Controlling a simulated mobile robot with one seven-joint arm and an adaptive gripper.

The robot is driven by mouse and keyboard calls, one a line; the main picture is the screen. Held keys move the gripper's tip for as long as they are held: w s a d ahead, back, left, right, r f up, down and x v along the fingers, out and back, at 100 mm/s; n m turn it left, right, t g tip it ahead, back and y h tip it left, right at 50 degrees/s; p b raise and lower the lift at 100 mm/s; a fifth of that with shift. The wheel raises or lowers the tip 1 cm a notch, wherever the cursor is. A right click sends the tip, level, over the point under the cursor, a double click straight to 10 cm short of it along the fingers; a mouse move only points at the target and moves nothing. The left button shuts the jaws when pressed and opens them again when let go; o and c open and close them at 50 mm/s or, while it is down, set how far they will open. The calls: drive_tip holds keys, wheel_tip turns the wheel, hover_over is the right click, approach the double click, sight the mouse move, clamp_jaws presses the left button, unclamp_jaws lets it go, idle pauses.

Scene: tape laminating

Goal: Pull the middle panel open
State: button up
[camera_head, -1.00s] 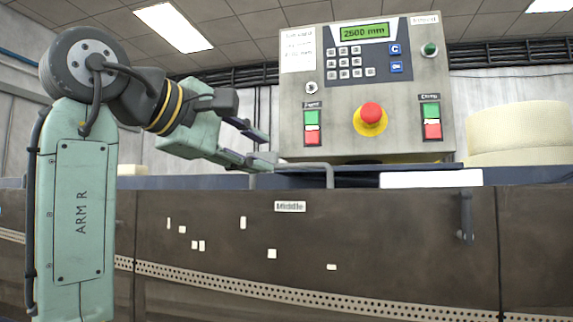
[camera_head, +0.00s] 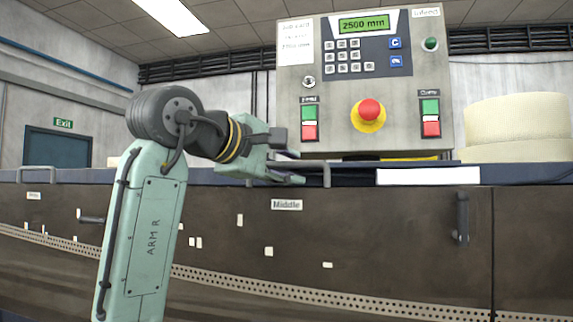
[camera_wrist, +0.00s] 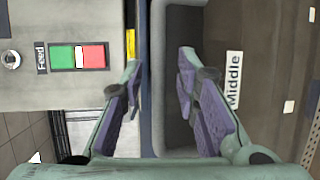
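The middle panel (camera_head: 380,230) is a dark brown front marked by a white "Middle" label (camera_head: 286,204); the panel looks shut. A grey bar handle (camera_head: 327,174) sits at its top edge. My gripper (camera_head: 299,167) is at this handle and covers its left part in the head view. In the wrist view, my gripper (camera_wrist: 160,58) is open, with purple-padded fingers. The handle's long grey bar (camera_wrist: 158,110) runs between the fingers, with visible room on both sides. Whether the fingertips reach past the bar, I cannot tell.
A control box (camera_head: 335,110) with a red stop button (camera_head: 369,109) stands above the panel, close to my gripper. A dark vertical handle (camera_head: 461,218) sticks out at the panel's right. Pale rolls (camera_head: 515,130) stand at the right. An exit door (camera_head: 57,146) is at the far left.

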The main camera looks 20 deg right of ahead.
clamp_jaws()
idle(0.7)
